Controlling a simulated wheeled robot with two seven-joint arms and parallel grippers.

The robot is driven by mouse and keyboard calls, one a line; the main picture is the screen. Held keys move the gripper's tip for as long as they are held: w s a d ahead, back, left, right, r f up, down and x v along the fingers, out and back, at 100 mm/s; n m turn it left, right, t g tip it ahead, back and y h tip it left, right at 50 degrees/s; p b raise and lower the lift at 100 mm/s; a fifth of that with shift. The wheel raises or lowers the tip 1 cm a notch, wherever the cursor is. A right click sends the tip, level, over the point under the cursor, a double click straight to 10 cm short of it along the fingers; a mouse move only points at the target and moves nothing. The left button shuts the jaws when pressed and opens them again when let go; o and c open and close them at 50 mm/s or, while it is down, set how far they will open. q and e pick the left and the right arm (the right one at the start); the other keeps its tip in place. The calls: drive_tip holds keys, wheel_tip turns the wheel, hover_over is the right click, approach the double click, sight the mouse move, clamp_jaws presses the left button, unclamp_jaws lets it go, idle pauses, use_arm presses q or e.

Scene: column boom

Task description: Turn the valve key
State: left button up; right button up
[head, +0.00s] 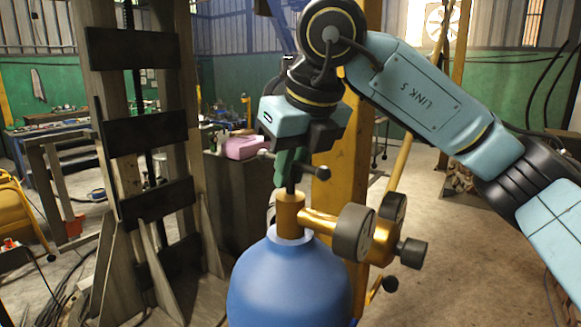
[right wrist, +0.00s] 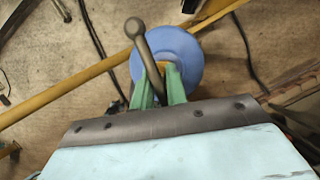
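The valve key is a dark bar with ball ends (head: 318,172), on top of the brass valve (head: 290,215) of an upright blue gas cylinder (head: 290,280). My right gripper (head: 287,172) comes from above, its green fingers at the bar. In the right wrist view, the key (right wrist: 142,50) runs between the two green fingers (right wrist: 160,88), which sit close on either side of it. They look shut on it; its lower end is hidden behind the gripper. The blue cylinder (right wrist: 192,55) lies below. My left gripper is not in view.
A brass regulator with dark round gauges (head: 353,232) sticks out to the right of the valve. A yellow post (head: 345,150) stands just behind the cylinder. A wooden and black frame (head: 145,130) stands at left. Open floor (head: 440,220) lies to the right.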

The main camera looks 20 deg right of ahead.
clamp_jaws()
idle(1.0)
drive_tip(key=o, duration=0.6)
unclamp_jaws()
drive_tip(key=shift+r, duration=0.15)
drive_tip(key=v, duration=1.3)
drive_tip(key=shift+s+r+b, duration=0.1)
drive_tip(key=shift+s+b, duration=0.05)
drive_tip(key=shift+b, duration=0.2)
